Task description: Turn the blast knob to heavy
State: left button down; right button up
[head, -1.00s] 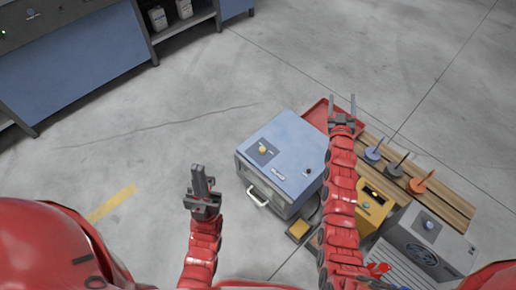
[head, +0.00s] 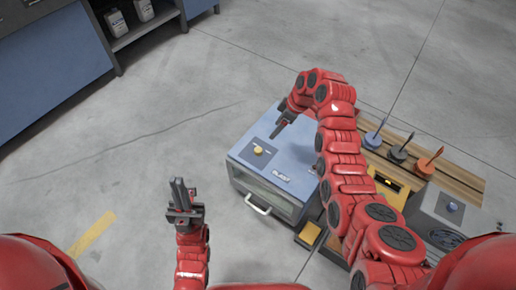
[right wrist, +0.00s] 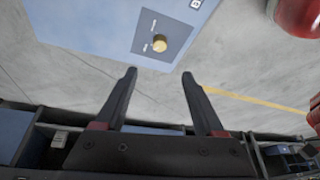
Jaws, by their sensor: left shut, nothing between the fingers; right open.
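The blast knob (head: 258,150) is a small round yellow knob on a dark square plate on top of the blue box (head: 302,153). In the right wrist view the knob (right wrist: 159,43) lies beyond the fingertips, roughly between their lines; the small markings beside it are too small to read. My right gripper (head: 275,134) is above the box, close to the knob and apart from it. In its wrist view the right gripper (right wrist: 159,75) is open and empty. My left gripper (head: 177,182) is shut and empty, left of the box over the floor.
The box has a front handle (head: 257,206). A wooden board with several coloured pegs (head: 437,155) and a grey unit (head: 450,213) stand to the right, partly behind my right arm. Blue cabinets (head: 55,75) are at the upper left. The floor between is clear.

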aim_at(258, 149)
jog(key=b+x, duration=0.4)
jog(key=x, duration=1)
jog(key=shift+s+f+b, duration=0.1)
jog(key=shift+f+b, duration=0.15)
jog(key=shift+b, duration=0.1)
jog(key=shift+a+f+b, duration=0.15)
jog(key=shift+f+b, duration=0.1)
jog(key=shift+b, duration=0.05)
jog(key=shift+a+f+b, duration=0.2)
jog(key=shift+f+b, duration=0.1)
jog(key=shift+f, duration=0.1)
jog(key=shift+c, duration=0.3)
jog(key=shift+r, duration=0.1)
grip_shut()
